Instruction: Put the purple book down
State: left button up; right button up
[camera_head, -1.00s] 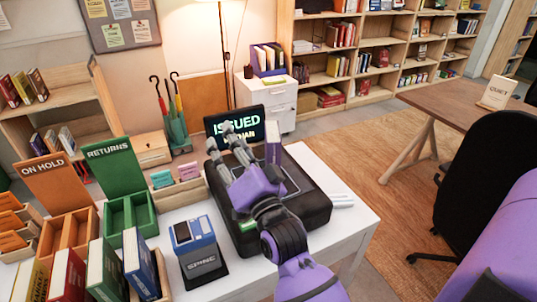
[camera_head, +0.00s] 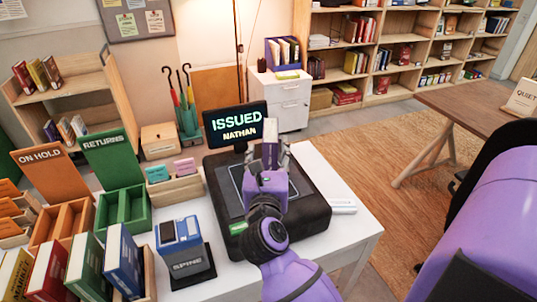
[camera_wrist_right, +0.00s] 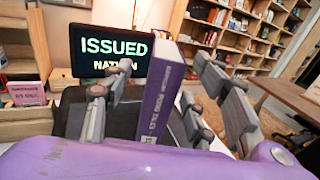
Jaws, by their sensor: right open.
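The purple book (camera_head: 270,129) stands upright on the black desk device (camera_head: 317,212). In the right wrist view the purple book (camera_wrist_right: 161,100) shows its lettered spine, and its lower end is hidden by my gripper. My right gripper (camera_head: 266,154) is open around the book. In the wrist view the fingers of my right gripper (camera_wrist_right: 152,82) stand on both sides of it, with visible gaps. My left gripper is not in view.
A screen (camera_head: 236,124) behind the device reads "ISSUED NATHAN". A blue "SPINE" device (camera_head: 184,245), a green returns bin (camera_head: 123,210) and an orange on-hold bin (camera_head: 66,228) stand to the left. The white desk (camera_head: 340,232) is mostly clear at the right.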

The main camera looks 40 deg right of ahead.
aim_at(270, 135)
jog(key=shift+w+d, duration=0.15)
jog(key=shift+w, duration=0.15)
jog(key=x, duration=0.3)
jog(key=p+x, duration=0.1)
jog(key=x, duration=0.2)
jog(key=shift+d+r, duration=0.1)
jog(key=shift+d, duration=0.35)
jog(key=shift+w+d, duration=0.2)
jog(key=shift+w, duration=0.05)
jog(key=shift+s, duration=0.1)
jog(key=c, duration=0.6)
grip_shut()
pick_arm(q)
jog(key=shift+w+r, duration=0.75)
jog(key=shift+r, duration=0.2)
